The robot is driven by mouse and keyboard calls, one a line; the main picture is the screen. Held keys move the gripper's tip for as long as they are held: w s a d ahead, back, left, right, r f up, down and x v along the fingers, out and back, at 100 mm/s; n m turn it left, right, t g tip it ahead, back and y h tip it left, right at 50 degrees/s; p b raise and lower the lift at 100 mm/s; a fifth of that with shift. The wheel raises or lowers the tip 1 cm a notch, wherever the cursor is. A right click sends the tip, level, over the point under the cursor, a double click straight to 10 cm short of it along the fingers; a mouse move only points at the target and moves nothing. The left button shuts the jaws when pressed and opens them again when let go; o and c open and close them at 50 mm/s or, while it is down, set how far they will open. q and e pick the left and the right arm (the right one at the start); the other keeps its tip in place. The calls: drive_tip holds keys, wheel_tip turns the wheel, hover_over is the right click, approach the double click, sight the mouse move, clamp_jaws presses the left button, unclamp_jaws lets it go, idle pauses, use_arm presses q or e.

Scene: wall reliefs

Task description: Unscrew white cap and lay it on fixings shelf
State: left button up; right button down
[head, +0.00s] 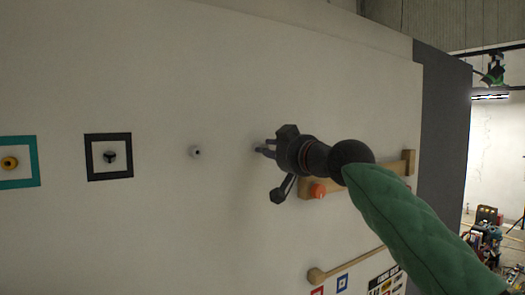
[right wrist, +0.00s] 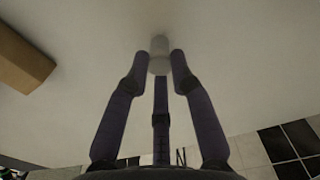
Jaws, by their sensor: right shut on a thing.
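My right gripper (head: 264,150) reaches in from the right to the pale wall panel, its dark fingertips at the wall. In the right wrist view its three fingers (right wrist: 160,66) are shut around a white cap (right wrist: 159,45), a short round piece standing out from the wall. In the head view the fingers mostly hide the cap. A wooden shelf (head: 390,168) is fixed to the wall right of and below the cap, partly behind my gripper. An orange piece (head: 317,190) shows at its front. My left gripper is not in view.
A small pale knob (head: 195,152) sticks out left of my gripper. Further left are a black square frame (head: 109,157) with a dark fitting and a teal frame (head: 20,162) with a yellow one. A wooden rail (head: 345,262) runs below. The wall lower left is bare.

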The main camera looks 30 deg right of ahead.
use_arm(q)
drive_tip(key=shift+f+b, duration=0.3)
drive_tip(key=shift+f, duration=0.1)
use_arm(e)
drive_tip(key=n, duration=0.4)
drive_tip(key=shift+n, duration=0.3)
use_arm(q)
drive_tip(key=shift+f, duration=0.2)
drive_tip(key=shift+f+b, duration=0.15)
drive_tip(key=shift+b, duration=0.2)
use_arm(e)
drive_tip(key=n, duration=0.4)
drive_tip(key=shift+s+n, duration=0.1)
drive_tip(key=shift+n, duration=0.3)
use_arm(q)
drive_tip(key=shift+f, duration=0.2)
use_arm(e)
drive_tip(key=shift+n, duration=2.6)
